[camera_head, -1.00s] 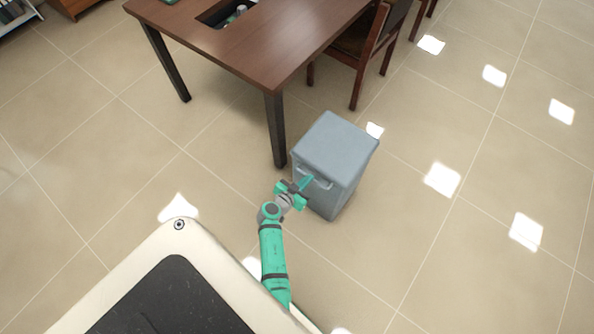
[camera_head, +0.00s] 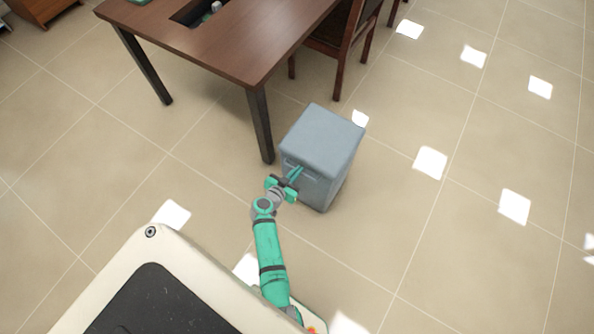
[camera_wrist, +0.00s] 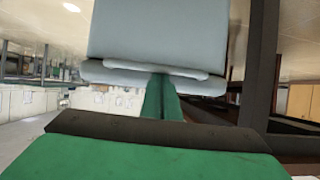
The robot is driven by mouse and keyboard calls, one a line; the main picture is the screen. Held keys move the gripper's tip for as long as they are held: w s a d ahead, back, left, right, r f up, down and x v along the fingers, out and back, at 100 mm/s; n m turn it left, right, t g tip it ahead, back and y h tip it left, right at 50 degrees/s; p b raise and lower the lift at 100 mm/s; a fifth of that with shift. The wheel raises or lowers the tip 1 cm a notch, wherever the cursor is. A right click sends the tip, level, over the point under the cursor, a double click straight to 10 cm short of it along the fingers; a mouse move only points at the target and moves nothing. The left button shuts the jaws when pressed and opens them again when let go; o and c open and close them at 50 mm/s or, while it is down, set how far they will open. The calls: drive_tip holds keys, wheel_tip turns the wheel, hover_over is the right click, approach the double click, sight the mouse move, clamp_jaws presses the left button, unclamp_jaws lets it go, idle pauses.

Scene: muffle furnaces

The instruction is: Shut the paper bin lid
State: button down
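The grey paper bin (camera_head: 325,150) stands upright on the floor beside the table leg. Its lid (camera_head: 322,130) lies flat over the top and looks closed, with no gap that I can see. A handle-like lip (camera_head: 308,174) is on its front face. My gripper (camera_head: 296,173) is at the front of the bin by this lip, its green fingers close together and pointing at it. In the wrist view the fingers (camera_wrist: 163,97) look shut, with their tips at the bin's pale lip (camera_wrist: 150,70). Whether they touch it I cannot tell.
A brown table (camera_head: 215,45) stands behind and left of the bin, its dark near leg (camera_head: 260,125) close to the bin's left side. A wooden chair (camera_head: 340,45) is behind. The tiled floor (camera_head: 430,220) to the right is clear.

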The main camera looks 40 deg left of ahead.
drive_tip(key=f+v, duration=0.1)
drive_tip(key=v, duration=0.8)
drive_tip(key=shift+s+f, duration=0.2)
drive_tip(key=shift+s, duration=0.35)
drive_tip(key=s+d+r+g+y, duration=0.2)
drive_tip(key=s+d, duration=1)
drive_tip(key=d, duration=0.2)
drive_tip(key=s+d+r+t+h, duration=0.1)
drive_tip(key=s+d+r, duration=0.1)
drive_tip(key=d+r, duration=0.3)
drive_tip(key=s+d+r+t, duration=0.2)
drive_tip(key=d+r, duration=0.3)
drive_tip(key=r, duration=0.9)
drive_tip(key=s+d+r+t+h, duration=0.1)
drive_tip(key=s+d+r, duration=0.3)
drive_tip(key=r, duration=0.5)
drive_tip(key=shift+d+r+m+t+h, duration=0.25)
drive_tip(key=shift+d+m+t+h, duration=0.05)
drive_tip(key=shift+d, duration=0.1)
